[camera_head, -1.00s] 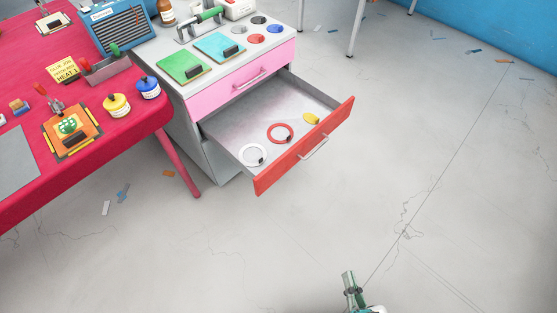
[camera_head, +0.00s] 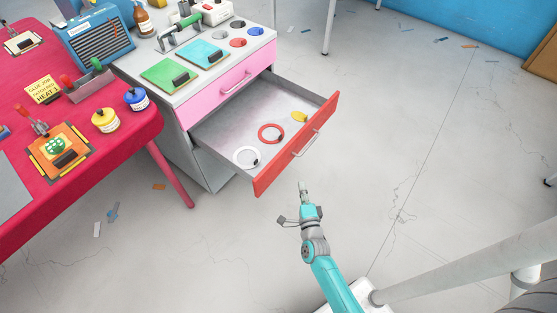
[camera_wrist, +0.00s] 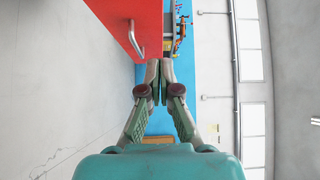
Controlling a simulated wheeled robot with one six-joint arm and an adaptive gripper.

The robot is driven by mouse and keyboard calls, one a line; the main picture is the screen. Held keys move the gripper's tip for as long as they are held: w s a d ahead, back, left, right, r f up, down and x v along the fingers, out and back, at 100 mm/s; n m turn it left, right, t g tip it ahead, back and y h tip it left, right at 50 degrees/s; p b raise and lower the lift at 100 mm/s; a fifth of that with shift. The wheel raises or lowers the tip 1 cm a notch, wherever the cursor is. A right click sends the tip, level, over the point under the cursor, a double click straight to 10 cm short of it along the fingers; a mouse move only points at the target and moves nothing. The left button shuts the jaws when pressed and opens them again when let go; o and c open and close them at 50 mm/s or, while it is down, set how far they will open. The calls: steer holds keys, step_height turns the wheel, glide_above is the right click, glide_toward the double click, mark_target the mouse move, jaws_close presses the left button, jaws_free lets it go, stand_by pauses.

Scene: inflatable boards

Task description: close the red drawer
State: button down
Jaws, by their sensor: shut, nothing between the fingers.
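The red drawer (camera_head: 263,181) is pulled well out of the grey cabinet (camera_head: 205,163), below a closed pink drawer (camera_head: 219,95). A white ring (camera_head: 238,161), a red ring (camera_head: 262,139) and a yellow item (camera_head: 299,117) lie inside it. Its silver handle (camera_head: 306,145) is on the red front. My gripper (camera_head: 302,186) is shut and empty, in front of the drawer and apart from it in the head view. In the wrist view, my gripper (camera_wrist: 160,63) points ahead, with the red front (camera_wrist: 125,20) and the handle (camera_wrist: 136,40) just left of the fingertips.
A red-topped table (camera_head: 75,165) with jars and tools stands left of the cabinet. Green and blue boards lie on the cabinet top (camera_head: 162,48). The grey floor (camera_head: 430,130) right of the drawer is open, with small scraps scattered about.

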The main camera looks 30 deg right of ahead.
steer(key=w, duration=0.1)
glide_toward(287, 151)
steer(key=w+d, duration=0.2)
steer(key=d, duration=0.2)
steer(key=shift+w+a+r, duration=0.2)
steer(key=shift+w+a, duration=0.1)
steer(key=shift+w, duration=0.2)
steer(key=shift+w+a+r, duration=0.2)
steer(key=shift+w+a, duration=0.1)
steer(key=shift+w, duration=0.25)
steer(key=shift+w+a, duration=0.2)
steer(key=shift+w, duration=0.5)
